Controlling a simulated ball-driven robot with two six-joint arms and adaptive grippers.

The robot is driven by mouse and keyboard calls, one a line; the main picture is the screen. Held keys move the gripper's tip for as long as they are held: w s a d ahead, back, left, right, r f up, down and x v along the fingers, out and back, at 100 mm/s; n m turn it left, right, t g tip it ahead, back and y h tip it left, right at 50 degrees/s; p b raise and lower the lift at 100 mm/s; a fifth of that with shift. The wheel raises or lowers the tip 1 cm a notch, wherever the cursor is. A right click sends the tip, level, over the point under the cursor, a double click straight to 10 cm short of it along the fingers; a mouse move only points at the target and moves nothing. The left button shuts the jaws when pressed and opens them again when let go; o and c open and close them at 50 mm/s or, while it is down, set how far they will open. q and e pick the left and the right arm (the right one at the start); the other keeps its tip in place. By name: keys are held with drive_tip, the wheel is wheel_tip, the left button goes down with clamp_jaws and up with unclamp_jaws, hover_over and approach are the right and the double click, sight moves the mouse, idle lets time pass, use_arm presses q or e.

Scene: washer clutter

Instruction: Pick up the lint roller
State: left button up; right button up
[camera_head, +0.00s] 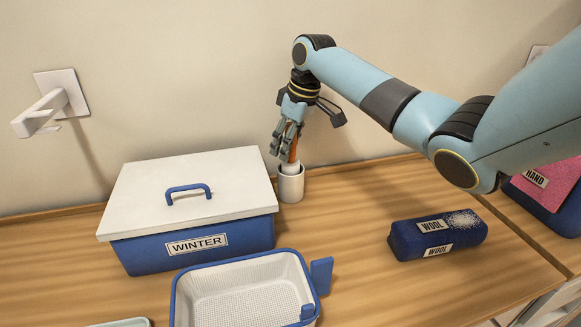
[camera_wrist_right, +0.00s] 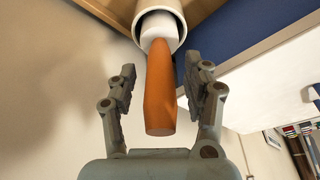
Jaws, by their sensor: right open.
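The lint roller, with an orange handle (camera_head: 293,152) and a white head, stands head down in a small white cup (camera_head: 291,186) at the back of the table. My right gripper (camera_head: 281,143) is at the handle, above the cup. In the right wrist view the lint roller (camera_wrist_right: 161,95) lies between the two open fingers of the gripper (camera_wrist_right: 162,82), with a gap on each side. The lower part of the head is hidden inside the cup (camera_wrist_right: 178,20). My left gripper is not in view.
A blue WINTER box (camera_head: 145,250) with a white lid (camera_head: 140,200) stands left of the cup. A blue-rimmed basket (camera_head: 183,280) is in front. A blue WOOL package (camera_head: 405,243) lies to the right. A white wall hook (camera_head: 55,100) juts out at left. The table between cup and WOOL package is clear.

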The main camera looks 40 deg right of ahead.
drive_tip(key=shift+w+f, duration=0.2)
drive_tip(key=shift+f, duration=0.45)
clamp_jaws()
